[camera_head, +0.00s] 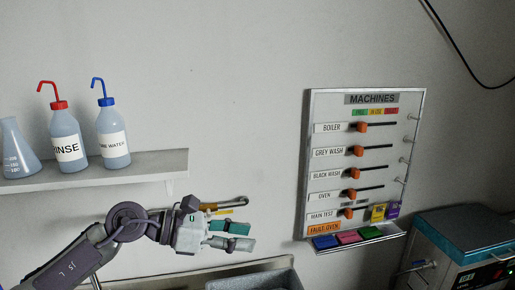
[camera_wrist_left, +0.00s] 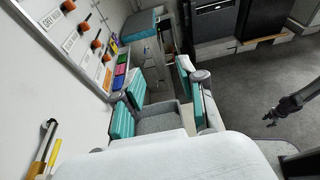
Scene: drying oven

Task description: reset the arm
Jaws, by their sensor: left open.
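My left arm comes in from the lower left in the head view. Its left gripper (camera_head: 232,236) is open and empty, held in front of the wall below the shelf, with teal finger pads. In the left wrist view the two fingers of the left gripper (camera_wrist_left: 163,88) stand apart with nothing between them. A dark arm at the right of that view ends in what looks like my right gripper (camera_wrist_left: 271,117); it is too small to tell its jaws.
A shelf (camera_head: 120,170) holds a flask (camera_head: 16,150), a red-capped bottle (camera_head: 67,140) and a blue-capped bottle (camera_head: 112,138). A machines board (camera_head: 340,100) hangs on the wall right of the gripper. A teal-topped machine (camera_head: 455,228) stands lower right. A grey bin (camera_head: 262,279) is below.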

